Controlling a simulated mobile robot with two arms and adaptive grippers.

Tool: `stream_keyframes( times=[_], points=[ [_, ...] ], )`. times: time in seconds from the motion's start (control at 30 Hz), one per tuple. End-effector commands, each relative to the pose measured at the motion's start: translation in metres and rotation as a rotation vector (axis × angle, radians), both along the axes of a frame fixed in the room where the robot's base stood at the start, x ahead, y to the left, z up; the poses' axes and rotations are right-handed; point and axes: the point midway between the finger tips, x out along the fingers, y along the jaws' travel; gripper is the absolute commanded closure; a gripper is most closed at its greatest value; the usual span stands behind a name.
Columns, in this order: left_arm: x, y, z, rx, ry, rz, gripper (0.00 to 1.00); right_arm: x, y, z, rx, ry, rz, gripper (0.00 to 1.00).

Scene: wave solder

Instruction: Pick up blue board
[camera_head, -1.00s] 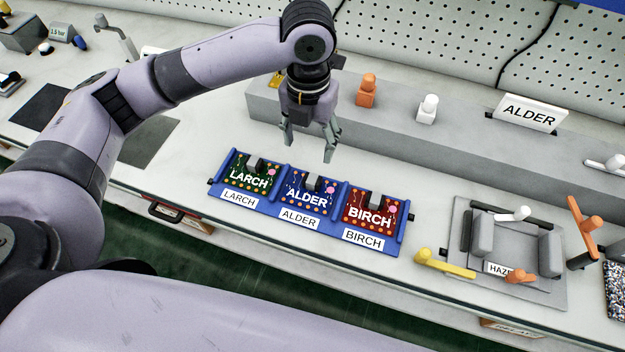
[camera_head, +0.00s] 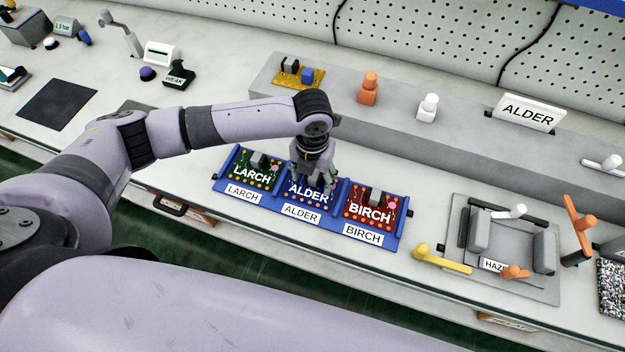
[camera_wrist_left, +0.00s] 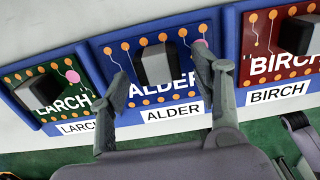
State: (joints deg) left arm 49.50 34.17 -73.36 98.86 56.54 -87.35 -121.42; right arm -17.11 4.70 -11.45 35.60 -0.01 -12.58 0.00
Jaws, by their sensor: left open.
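The blue board, lettered ALDER (camera_head: 308,195), sits in the middle slot of a blue tray (camera_head: 403,222). In the left wrist view the blue board (camera_wrist_left: 187,62) carries a dark grey block (camera_wrist_left: 158,65) and a pink dot. My left gripper (camera_head: 313,185) is over this board, pointing down, and hides part of it. In the left wrist view the open fingers of my left gripper (camera_wrist_left: 165,85) stand on either side of the grey block, with gaps showing. I cannot tell whether they touch the board. My right gripper is not in view.
The green LARCH board (camera_head: 252,174) and red BIRCH board (camera_head: 370,208) sit in the slots on either side. A grey fixture (camera_head: 545,285) with clamps stands at right. A raised grey ledge (camera_head: 450,150) runs behind, bearing a yellow board (camera_head: 300,75) and an ALDER sign (camera_head: 528,112).

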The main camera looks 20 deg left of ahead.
Motion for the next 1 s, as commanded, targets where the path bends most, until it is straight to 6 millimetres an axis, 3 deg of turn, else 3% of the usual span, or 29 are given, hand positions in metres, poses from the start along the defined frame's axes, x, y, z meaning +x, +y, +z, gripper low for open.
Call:
stream_keyframes(
  times=[0.33,1.0],
  points=[
    [0.0003,-0.0001,-0.0074,0.000,-0.002,-0.001,0.43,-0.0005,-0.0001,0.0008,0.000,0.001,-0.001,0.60],
    [-0.0002,0.0002,-0.0076,0.001,-0.001,0.000,0.88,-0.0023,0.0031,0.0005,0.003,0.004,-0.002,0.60]
  ],
)
